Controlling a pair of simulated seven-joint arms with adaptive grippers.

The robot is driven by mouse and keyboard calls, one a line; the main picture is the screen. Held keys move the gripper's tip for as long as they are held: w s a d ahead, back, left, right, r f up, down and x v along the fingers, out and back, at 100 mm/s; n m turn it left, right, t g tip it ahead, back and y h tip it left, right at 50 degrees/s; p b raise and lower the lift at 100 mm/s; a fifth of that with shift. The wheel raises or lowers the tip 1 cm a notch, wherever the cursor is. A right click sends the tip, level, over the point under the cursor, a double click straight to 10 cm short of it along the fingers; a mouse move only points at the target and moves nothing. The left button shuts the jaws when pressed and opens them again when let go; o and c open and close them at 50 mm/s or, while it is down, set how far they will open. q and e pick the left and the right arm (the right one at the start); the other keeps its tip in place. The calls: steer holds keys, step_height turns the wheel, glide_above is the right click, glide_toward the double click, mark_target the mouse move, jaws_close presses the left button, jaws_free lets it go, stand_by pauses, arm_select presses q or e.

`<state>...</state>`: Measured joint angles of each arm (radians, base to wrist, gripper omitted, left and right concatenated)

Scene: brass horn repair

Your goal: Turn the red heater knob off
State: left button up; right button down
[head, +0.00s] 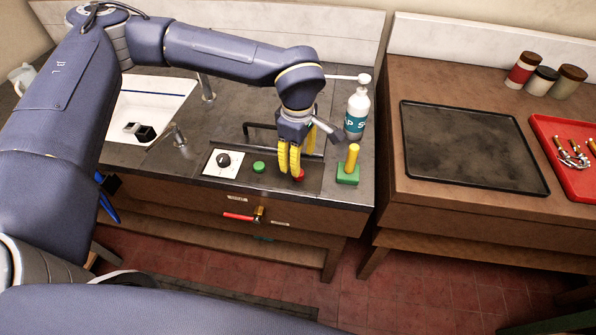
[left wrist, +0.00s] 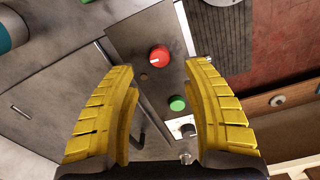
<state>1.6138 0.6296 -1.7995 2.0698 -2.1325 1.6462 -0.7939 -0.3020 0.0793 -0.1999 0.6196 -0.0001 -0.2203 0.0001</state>
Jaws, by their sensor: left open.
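The red heater knob (left wrist: 159,56) is round with a short white mark on its top, set in a dark panel (left wrist: 135,45). In the head view the red knob (head: 300,176) is partly hidden behind my yellow fingers. My left gripper (head: 291,170) points down over the panel. In the left wrist view my left gripper (left wrist: 160,72) is open, with the red knob seen between and just beyond its fingertips. I cannot tell how close the tips are to it. My right gripper is not in view.
A green knob (head: 258,167) and a white plate with a black dial (head: 223,160) lie left of the red knob. A green block with a yellow post (head: 349,168) stands close on the right, a soap bottle (head: 356,112) behind. A dark tray (head: 470,145) lies on the right bench.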

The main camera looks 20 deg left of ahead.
arm_select(q)
steer(key=shift+f, duration=3.1)
jaws_close()
